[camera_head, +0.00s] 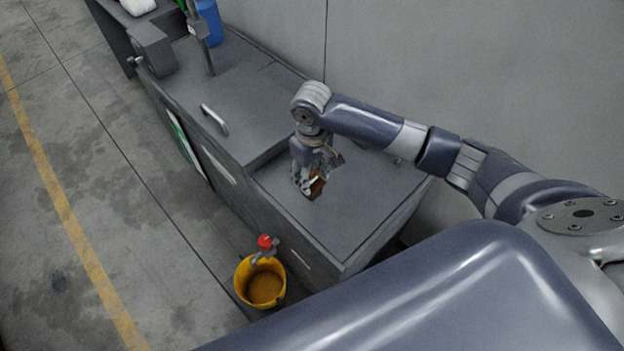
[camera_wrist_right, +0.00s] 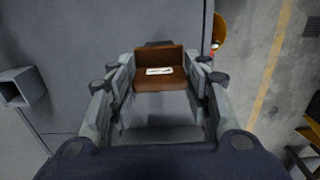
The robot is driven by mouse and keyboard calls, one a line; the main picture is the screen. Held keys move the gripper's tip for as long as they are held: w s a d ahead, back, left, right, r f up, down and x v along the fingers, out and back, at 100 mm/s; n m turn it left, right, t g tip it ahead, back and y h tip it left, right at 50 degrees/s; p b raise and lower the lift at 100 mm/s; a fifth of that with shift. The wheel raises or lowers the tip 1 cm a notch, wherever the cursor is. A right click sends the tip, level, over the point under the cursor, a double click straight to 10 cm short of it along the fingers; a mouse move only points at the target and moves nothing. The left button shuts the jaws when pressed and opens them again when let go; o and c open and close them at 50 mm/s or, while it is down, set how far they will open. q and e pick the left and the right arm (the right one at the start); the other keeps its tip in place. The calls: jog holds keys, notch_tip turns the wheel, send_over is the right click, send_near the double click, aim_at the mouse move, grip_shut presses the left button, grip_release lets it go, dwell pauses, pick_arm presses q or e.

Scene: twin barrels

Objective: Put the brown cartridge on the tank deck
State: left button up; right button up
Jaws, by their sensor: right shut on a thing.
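The brown cartridge (camera_wrist_right: 160,70) is between the fingers of my right gripper (camera_wrist_right: 160,78) in the right wrist view. It carries a small white label. In the head view, my right gripper (camera_head: 308,180) points down over the lower grey deck of the tank (camera_head: 352,205), shut on the cartridge (camera_head: 317,187). The fingers hide part of the cartridge. I cannot tell whether its underside touches the deck. My left gripper is not in view.
A yellow bucket (camera_head: 264,285) stands on the floor by the tank's front, below a red-knobbed tap (camera_head: 265,242). The higher deck section with a handle (camera_head: 214,119) lies left of the gripper. A grey wall (camera_head: 470,70) rises behind.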

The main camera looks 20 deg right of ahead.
aim_at(312, 182)
jog(key=shift+w+f+p, duration=0.1)
jog(key=shift+f+p, duration=0.25)
jog(key=shift+f, duration=1.4)
jog(key=shift+f, duration=0.15)
jog(key=o, duration=1.3)
jog(key=shift+c, duration=0.2)
notch_tip(312, 182, up, 12)
jog(key=shift+r+b, duration=0.2)
jog(key=shift+b, duration=0.2)
jog(key=shift+f, duration=0.1)
